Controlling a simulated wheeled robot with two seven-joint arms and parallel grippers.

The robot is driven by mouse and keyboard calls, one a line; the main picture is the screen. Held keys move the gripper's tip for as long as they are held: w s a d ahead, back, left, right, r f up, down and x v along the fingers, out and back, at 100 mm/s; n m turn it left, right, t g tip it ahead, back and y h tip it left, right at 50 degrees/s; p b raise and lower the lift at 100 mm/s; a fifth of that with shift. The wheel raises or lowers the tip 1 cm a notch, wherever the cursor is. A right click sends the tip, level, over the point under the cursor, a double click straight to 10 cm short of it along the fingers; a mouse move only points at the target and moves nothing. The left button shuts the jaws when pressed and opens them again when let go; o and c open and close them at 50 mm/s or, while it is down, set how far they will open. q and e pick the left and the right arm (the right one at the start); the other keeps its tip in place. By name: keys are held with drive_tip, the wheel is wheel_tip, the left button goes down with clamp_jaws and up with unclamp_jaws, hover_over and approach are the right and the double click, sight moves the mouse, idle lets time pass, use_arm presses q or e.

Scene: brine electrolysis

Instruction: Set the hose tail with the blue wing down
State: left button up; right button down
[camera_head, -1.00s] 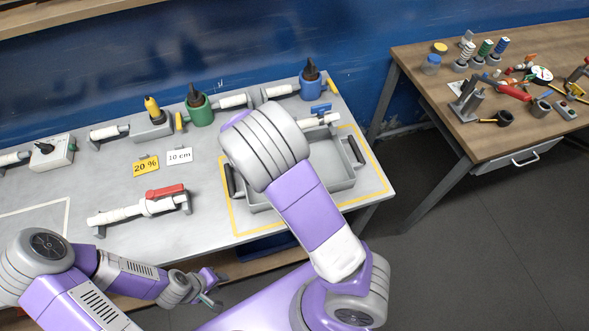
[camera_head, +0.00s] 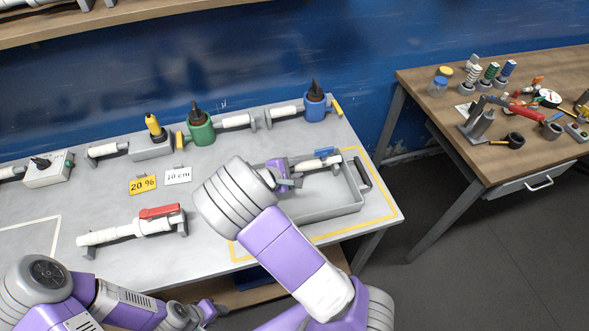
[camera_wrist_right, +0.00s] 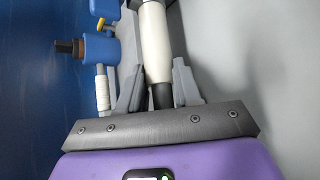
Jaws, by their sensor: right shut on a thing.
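The hose tail with the blue wing is a white tube (camera_head: 316,163) with a blue wing (camera_head: 325,152) on top. My right gripper (camera_head: 288,176) is shut on its left end, over the back part of the grey tray (camera_head: 325,210). The right wrist view shows the white tube (camera_wrist_right: 155,45) with its black end between my fingers (camera_wrist_right: 160,90). I cannot tell whether the tube touches the tray. My left gripper (camera_head: 217,310) hangs low in front of the bench, apart from everything; its jaws are too small to read.
A white tube with a red wing (camera_head: 160,211) lies on stands to the left. Yellow tape (camera_head: 388,211) borders the tray. My right forearm covers the tray's left part.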

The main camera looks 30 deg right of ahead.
drive_tip(key=c, duration=0.8)
unclamp_jaws()
drive_tip(key=shift+f, duration=0.1)
drive_tip(key=shift+a+r, duration=0.2)
drive_tip(key=shift+r, duration=0.1)
drive_tip(key=p+v, duration=0.5)
drive_tip(key=v, duration=0.6)
drive_tip(key=shift+s+a+r, duration=0.1)
drive_tip(key=shift+s+a, duration=0.05)
drive_tip(key=shift+a, duration=0.1)
